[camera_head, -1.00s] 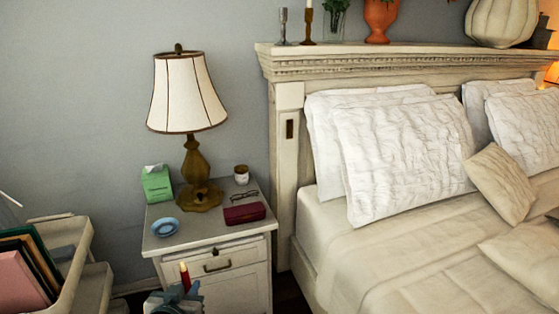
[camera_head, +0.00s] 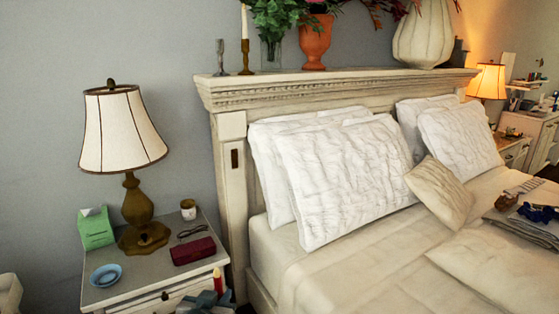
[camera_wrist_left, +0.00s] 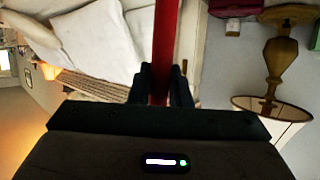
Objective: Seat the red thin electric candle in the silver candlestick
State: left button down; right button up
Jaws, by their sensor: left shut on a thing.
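The silver candlestick (camera_head: 220,57) stands upright and empty on the headboard's top ledge, near its left end. My left gripper (camera_head: 212,299) is at the bottom edge of the head view, in front of the nightstand, well below the ledge. It is shut on the red candle (camera_head: 218,281), which stands roughly upright. In the left wrist view the candle (camera_wrist_left: 166,45) runs between the fingers of my left gripper (camera_wrist_left: 166,84) and off the top edge. Its lower end is hidden. My right gripper is not in view.
A brass candlestick (camera_head: 245,60) with a white candle stands just right of the silver one, followed by a glass vase (camera_head: 271,52) and an orange vase (camera_head: 315,42). The nightstand (camera_head: 140,290) holds a lamp (camera_head: 122,130). Wall space left of the headboard is clear.

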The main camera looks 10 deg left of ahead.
aim_at(220, 50)
jog(key=i+j+z, duration=0.4)
jog(key=j, duration=0.15)
jog(key=j+z, duration=0.2)
jog(key=j, duration=0.15)
jog(key=i+j+z, duration=0.2)
jog(key=j, duration=0.15)
jog(key=j+z, duration=0.15)
jog(key=j, duration=0.2)
jog(key=i, duration=0.05)
